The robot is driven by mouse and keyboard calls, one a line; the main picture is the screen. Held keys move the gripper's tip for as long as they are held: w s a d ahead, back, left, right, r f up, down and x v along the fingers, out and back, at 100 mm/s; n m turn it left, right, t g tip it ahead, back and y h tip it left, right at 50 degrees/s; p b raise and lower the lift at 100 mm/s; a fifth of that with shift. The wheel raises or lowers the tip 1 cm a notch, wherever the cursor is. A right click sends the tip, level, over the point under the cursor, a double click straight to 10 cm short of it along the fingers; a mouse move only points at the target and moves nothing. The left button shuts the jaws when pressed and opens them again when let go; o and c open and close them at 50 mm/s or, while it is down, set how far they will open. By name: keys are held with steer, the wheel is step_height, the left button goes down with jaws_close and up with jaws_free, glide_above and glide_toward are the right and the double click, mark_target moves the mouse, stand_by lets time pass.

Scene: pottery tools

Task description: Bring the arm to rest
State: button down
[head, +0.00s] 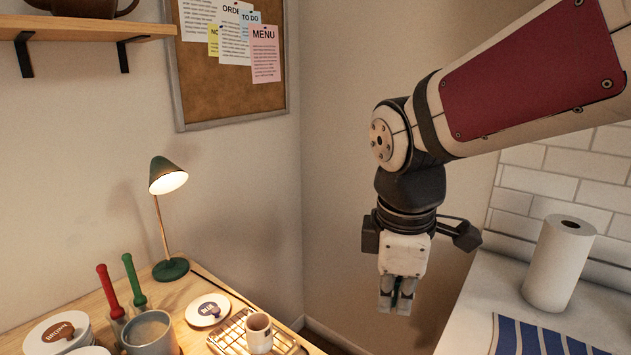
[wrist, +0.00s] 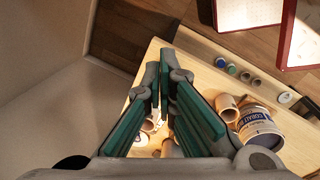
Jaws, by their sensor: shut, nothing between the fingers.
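My gripper (head: 397,303) hangs from my raised arm in the head view, pointing down, shut and empty. It is in the air between the wooden table (head: 205,285) on the left and the white counter (head: 465,322) on the right, touching neither. In the wrist view, the green-padded fingers (wrist: 163,78) come together near the middle, with nothing held between them. They hide part of the table behind them.
The table holds a lamp (head: 168,225), a grey cup (head: 150,332), red and green handles, a mug (head: 259,335) on a rack, and a cobalt-labelled tin (wrist: 255,125). The counter holds a paper roll (head: 557,265) and a striped cloth (head: 545,340). A shelf (head: 80,27) is upper left.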

steer(key=s+d+r+m+t, duration=0.2)
steer(key=s+d+m, duration=0.6)
steer(key=s+m, duration=0.4)
steer(key=m+t, duration=0.1)
steer(key=m, duration=0.2)
steer(key=shift+d+y, duration=0.2)
steer(key=shift+y, duration=0.2)
steer(key=shift+r, duration=0.1)
